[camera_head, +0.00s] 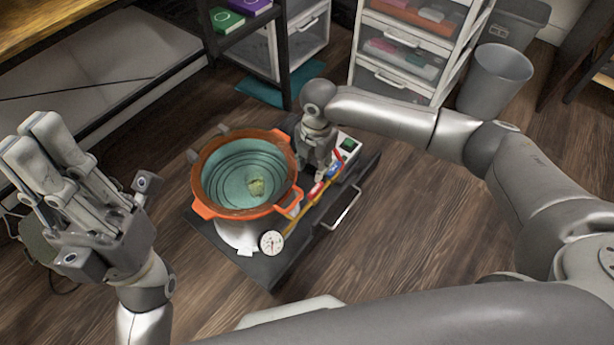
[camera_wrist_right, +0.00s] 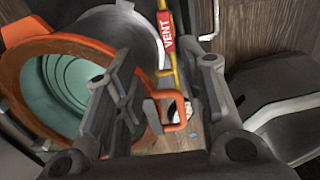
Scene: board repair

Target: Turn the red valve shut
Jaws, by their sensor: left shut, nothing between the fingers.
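A red valve handle lettered VENT (camera_wrist_right: 167,32) sits on a yellow pipe (camera_wrist_right: 174,75) in the right wrist view. In the head view a red piece on the pipe (camera_head: 316,190) shows beside the orange-rimmed pot, just below my right gripper (camera_head: 318,172). In the wrist view my right gripper (camera_wrist_right: 165,68) has its fingers spread apart, with the red handle seen beyond and between them; I see no contact. My left gripper (camera_head: 28,136) is raised at the far left, shut and empty, away from the valve.
The orange-rimmed pot (camera_head: 205,207) stands on a dark cart (camera_head: 262,270) with a metal handle (camera_head: 342,208). A round gauge (camera_head: 271,243) is at the pipe's near end. A drawer unit (camera_head: 400,80) and grey bin (camera_head: 494,80) stand behind. Floor is clear right of the cart.

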